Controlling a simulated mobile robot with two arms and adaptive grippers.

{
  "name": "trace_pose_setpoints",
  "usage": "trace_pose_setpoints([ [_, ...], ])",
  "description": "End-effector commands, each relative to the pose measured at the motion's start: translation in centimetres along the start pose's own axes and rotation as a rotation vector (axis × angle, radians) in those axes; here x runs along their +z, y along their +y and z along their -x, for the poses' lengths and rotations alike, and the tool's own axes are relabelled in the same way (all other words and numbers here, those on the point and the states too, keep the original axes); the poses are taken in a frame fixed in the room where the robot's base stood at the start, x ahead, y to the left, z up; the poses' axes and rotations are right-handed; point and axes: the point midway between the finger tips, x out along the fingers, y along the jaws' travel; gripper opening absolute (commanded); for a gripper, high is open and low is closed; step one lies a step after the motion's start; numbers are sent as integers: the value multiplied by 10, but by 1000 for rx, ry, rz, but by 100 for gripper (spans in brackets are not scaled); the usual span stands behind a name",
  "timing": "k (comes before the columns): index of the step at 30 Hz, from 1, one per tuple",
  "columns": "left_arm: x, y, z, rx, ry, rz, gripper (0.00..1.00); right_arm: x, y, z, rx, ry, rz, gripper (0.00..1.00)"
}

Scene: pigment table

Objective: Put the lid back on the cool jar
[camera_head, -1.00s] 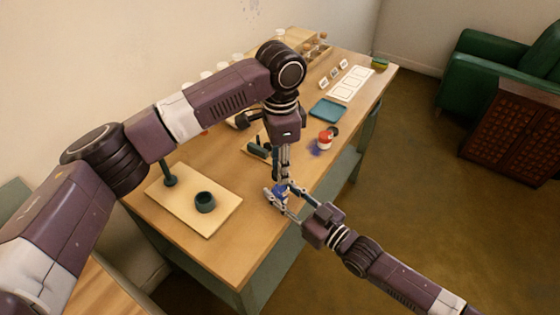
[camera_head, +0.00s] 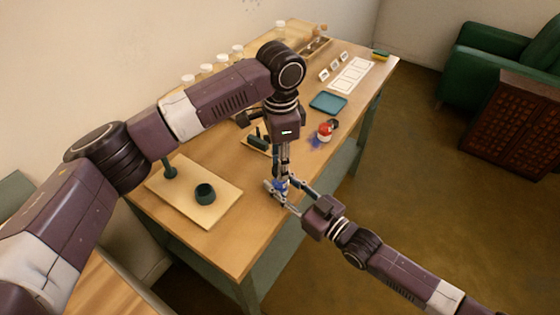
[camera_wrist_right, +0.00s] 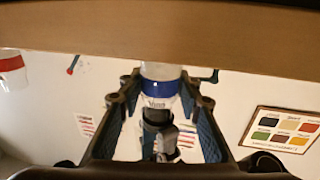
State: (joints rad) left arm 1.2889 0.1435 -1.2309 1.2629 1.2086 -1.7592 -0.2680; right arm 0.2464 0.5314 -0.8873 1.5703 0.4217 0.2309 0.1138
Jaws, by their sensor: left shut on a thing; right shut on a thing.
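The cool jar (camera_head: 281,186), with a blue band, is near the table's front edge. In the right wrist view the jar (camera_wrist_right: 160,88) appears upside down between the fingers of my right gripper (camera_wrist_right: 162,100). My right gripper (camera_head: 280,190) is shut on the jar from the front right. My left gripper (camera_head: 284,174) points down from above, directly over the jar, shut on a dark piece, apparently the lid (camera_wrist_right: 157,117). The lid is against or very close to the jar's mouth; I cannot tell whether it is seated. The fingers hide much of both.
A teal tray (camera_head: 328,102) lies further back. A pale board (camera_head: 215,212) with a dark mortar (camera_head: 205,194) is at left. Several jars line the wall.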

Motion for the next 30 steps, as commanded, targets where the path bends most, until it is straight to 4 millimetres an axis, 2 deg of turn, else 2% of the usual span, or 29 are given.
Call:
trace_pose_setpoints([
  [30,0,0,-11,0,1,-12,21,0,0,0,0,0,0,0],
])
